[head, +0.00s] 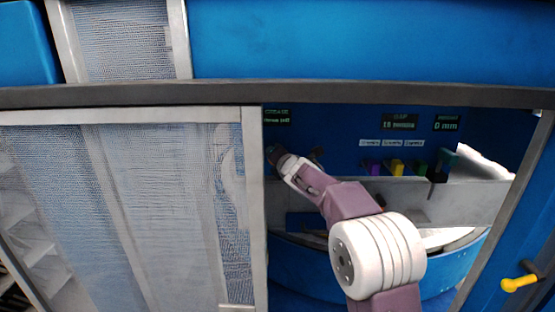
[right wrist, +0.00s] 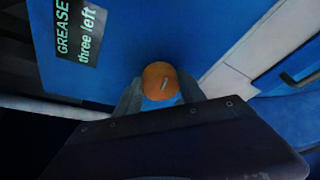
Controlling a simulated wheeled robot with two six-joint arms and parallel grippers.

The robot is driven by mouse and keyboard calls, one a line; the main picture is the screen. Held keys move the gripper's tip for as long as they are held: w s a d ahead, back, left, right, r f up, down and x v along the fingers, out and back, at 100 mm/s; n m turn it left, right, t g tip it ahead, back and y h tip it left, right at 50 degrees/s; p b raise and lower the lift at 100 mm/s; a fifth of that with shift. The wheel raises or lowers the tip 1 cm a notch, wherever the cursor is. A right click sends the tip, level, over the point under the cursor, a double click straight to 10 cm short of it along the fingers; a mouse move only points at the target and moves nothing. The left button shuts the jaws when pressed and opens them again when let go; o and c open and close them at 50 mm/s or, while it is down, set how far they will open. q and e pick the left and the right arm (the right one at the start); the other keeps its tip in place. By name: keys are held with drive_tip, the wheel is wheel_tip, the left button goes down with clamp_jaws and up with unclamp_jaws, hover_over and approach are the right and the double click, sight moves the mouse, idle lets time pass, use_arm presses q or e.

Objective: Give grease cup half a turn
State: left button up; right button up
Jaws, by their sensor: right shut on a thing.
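The grease cup (right wrist: 157,77) is an orange round knob with a pale mark on its face, on the blue panel in the right wrist view. My right gripper (right wrist: 160,92) is shut on it, one finger on each side. A dark label (right wrist: 80,32) beside it reads "GREASE three left"; the same label (head: 277,115) shows small in the head view. In the head view my right arm reaches through the opening to the panel's left part, and the cup cannot be made out there. My left gripper is not in view.
A mesh sliding door (head: 165,215) covers the left half, its edge close to my right arm. Grey frame bars edge the opening. Inside are purple (head: 374,167), yellow (head: 397,167) and green (head: 420,168) blocks, two displays above, and a yellow handle (head: 518,283) at right.

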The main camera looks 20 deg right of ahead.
drive_tip(key=m+b, duration=0.1)
drive_tip(key=m+t+y+b, duration=0.1)
drive_tip(key=m, duration=0.1)
drive_tip(key=shift+d+f, duration=0.1)
drive_tip(key=shift+f, duration=0.3)
drive_tip(key=m+t+b, duration=0.1)
drive_tip(key=m+b, duration=0.3)
drive_tip(key=b, duration=0.1)
drive_tip(key=m+t+b, duration=0.2)
drive_tip(key=m+b, duration=0.2)
drive_tip(key=b, duration=0.2)
drive_tip(key=m+t+b, duration=0.1)
drive_tip(key=m+b, duration=0.3)
drive_tip(key=b, duration=0.2)
drive_tip(key=shift+m+t, duration=0.3)
drive_tip(key=shift+r+m+t+h+b, duration=0.25)
drive_tip(key=shift+m+h+b, duration=0.35)
drive_tip(key=shift+m, duration=0.4)
drive_tip(key=shift+s+r+m+t+h, duration=0.15)
drive_tip(key=shift+m+h, duration=0.15)
drive_tip(key=shift+m, duration=0.5)
drive_tip(key=shift+w+r+m+t+h, duration=0.1)
drive_tip(key=shift+m+h, duration=0.2)
drive_tip(key=shift+m, duration=0.5)
drive_tip(key=shift+m, duration=0.3)
drive_tip(key=o, duration=1.1)
drive_tip(key=shift+c, duration=0.2)
drive_tip(key=o, duration=0.3)
drive_tip(key=shift+f, duration=0.15)
